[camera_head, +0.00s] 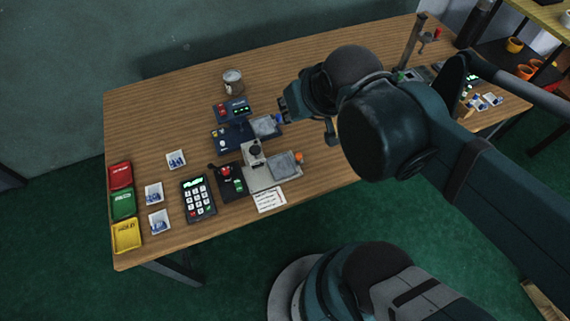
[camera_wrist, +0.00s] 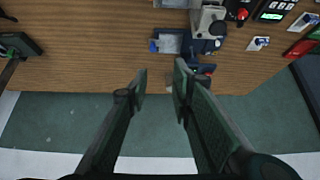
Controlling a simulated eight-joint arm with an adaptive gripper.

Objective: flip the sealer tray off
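Two stations with flat grey trays stand mid-table, and I cannot tell for sure which is the sealer. One has a dark blue base (camera_head: 230,138), a grey tray (camera_head: 264,126) and a blue knob. The other has a pale base (camera_head: 258,181), a grey tray (camera_head: 285,165) and an orange knob (camera_head: 299,157). My gripper (camera_head: 284,108) is beside the blue-knob tray. In the wrist view my gripper (camera_wrist: 160,88) is open with nothing between its fingers. That tray (camera_wrist: 169,43) and its blue knob (camera_wrist: 153,46) lie beyond the fingertips, apart from them.
A small box with red and green lights (camera_head: 234,110) and a metal can (camera_head: 232,81) stand behind. A keypad (camera_head: 198,199), a red-knobbed switch box (camera_head: 230,181), picture cards (camera_head: 154,194) and coloured trays (camera_head: 123,204) are left. A post (camera_head: 412,42) stands far right.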

